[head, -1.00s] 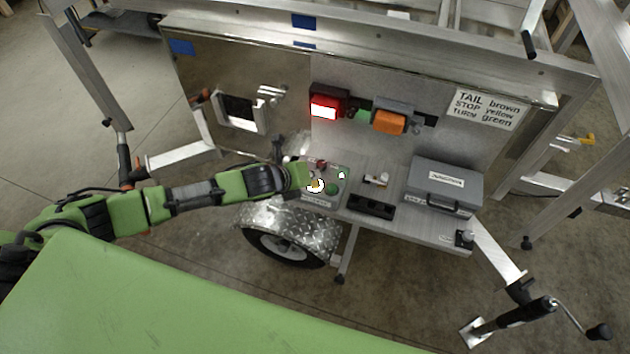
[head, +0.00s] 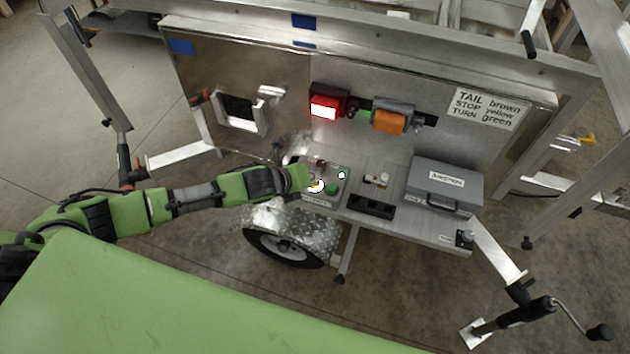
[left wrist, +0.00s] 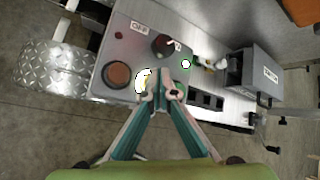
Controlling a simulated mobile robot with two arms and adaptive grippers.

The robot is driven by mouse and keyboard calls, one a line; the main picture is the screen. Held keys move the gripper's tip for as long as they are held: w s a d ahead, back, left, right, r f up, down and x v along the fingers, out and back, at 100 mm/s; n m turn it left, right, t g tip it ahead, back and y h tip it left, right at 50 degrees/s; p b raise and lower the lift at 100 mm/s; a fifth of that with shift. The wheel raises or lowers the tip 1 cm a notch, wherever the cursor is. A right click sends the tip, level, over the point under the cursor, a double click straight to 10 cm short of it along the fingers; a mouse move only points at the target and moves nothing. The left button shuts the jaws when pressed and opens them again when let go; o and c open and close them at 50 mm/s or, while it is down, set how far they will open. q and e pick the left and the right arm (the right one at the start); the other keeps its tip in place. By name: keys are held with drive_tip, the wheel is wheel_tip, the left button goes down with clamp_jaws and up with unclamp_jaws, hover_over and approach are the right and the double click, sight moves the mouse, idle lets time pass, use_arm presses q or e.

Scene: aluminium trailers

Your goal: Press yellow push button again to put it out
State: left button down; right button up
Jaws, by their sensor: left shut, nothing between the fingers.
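The yellow push button (head: 317,187) is on the grey control box on the trailer's shelf. It glows bright white and yellow and is partly hidden by my left gripper. In the left wrist view the yellow button (left wrist: 141,78) shows just left of the fingertips. My left gripper (left wrist: 162,91) is shut and empty, its tips close over the box by the button. I cannot tell whether they touch it. In the head view the left gripper (head: 308,180) is mostly hidden at the arm's end. My right gripper is not in view.
Beside the yellow button are a green button (head: 332,188), a lit white lamp (head: 341,175), a dark knob (left wrist: 163,46) and a reddish-brown button (left wrist: 117,74). A lit red lamp (head: 324,106) and an orange lamp (head: 390,121) are above. A grey junction case (head: 445,183) stands right.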

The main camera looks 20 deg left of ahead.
use_arm(q)
drive_tip(key=shift+f, duration=0.3)
drive_tip(key=shift+r, duration=0.1)
idle(0.3)
drive_tip(key=shift+r+p, duration=0.65)
drive_tip(key=shift+p, duration=0.15)
wheel_tip(320, 180, up, 6)
drive_tip(key=p, duration=0.6)
